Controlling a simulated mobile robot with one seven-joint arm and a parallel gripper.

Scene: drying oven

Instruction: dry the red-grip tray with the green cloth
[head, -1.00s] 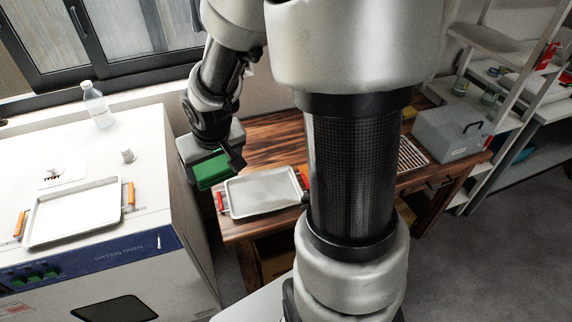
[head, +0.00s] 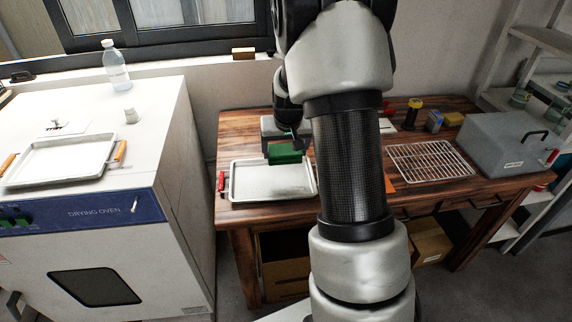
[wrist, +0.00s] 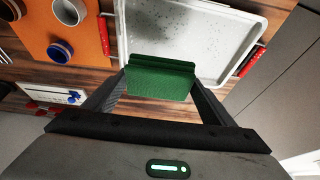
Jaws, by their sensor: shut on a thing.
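The red-grip tray (head: 262,184) lies on the wooden table, just right of the drying oven. One red grip (head: 221,182) shows at its left end in the head view; my arm hides its right end. In the wrist view the tray (wrist: 190,30) has dark specks, like drops, on its surface. My gripper (wrist: 160,82) is shut on the green cloth (wrist: 160,78), a folded block between the fingers. In the head view the cloth (head: 286,153) appears over the tray's back right part. I cannot tell whether it touches the tray.
The drying oven (head: 110,210) carries an orange-grip tray (head: 60,160) and a bottle (head: 116,66). A wire rack (head: 430,162) and a grey box (head: 500,145) stand on the table's right. An orange mat (wrist: 75,30) with round items lies beside the tray.

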